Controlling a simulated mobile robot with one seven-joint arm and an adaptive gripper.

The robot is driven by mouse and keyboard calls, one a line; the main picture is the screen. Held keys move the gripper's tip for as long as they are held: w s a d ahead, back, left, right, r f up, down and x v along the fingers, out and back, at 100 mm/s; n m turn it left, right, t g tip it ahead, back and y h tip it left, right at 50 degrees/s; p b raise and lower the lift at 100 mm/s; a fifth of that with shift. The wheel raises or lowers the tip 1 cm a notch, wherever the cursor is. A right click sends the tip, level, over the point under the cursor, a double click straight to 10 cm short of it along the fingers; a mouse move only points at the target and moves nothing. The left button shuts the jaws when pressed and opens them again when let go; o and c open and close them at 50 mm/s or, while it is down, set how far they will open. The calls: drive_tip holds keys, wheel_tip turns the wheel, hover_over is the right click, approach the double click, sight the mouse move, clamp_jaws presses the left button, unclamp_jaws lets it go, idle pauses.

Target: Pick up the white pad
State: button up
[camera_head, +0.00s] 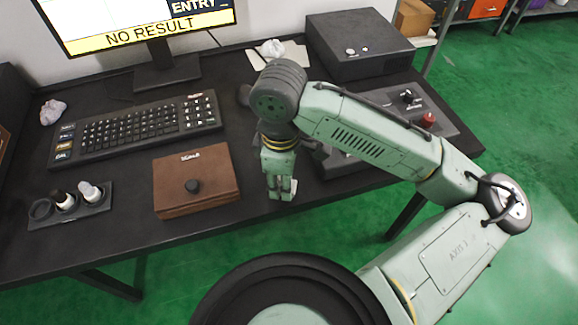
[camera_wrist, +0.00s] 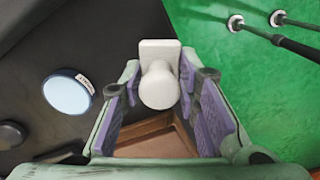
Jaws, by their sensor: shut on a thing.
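The white pad (camera_wrist: 160,80) is a pale block with a rounded knob, in the wrist view between the fingertips of my gripper (camera_wrist: 160,68). The purple-lined fingers stand on either side of it, shut on it. In the head view my gripper (camera_head: 279,190) points down near the table's front edge, right of the brown box. A small white bit of the pad (camera_head: 292,187) shows at the fingertips there; the rest is hidden by the fingers.
The brown box (camera_head: 205,187) with a dark knob lies left of my gripper. A keyboard (camera_head: 135,130), a holder with small bottles (camera_head: 95,211) and a monitor (camera_head: 150,30) stand further left. A control panel (camera_head: 350,160) is close on the right. Green floor lies beyond the front edge.

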drive_tip(key=s+a+r+b, duration=0.1)
drive_tip(key=s+a+b, duration=0.1)
drive_tip(key=s+b, duration=0.7)
drive_tip(key=shift+s+a+b, duration=0.2)
drive_tip(key=shift+a+b, duration=0.1)
drive_tip(key=shift+b, duration=0.85)
drive_tip(key=o, duration=0.6)
drive_tip(key=c, duration=0.4)
drive_tip(key=shift+c, duration=0.3)
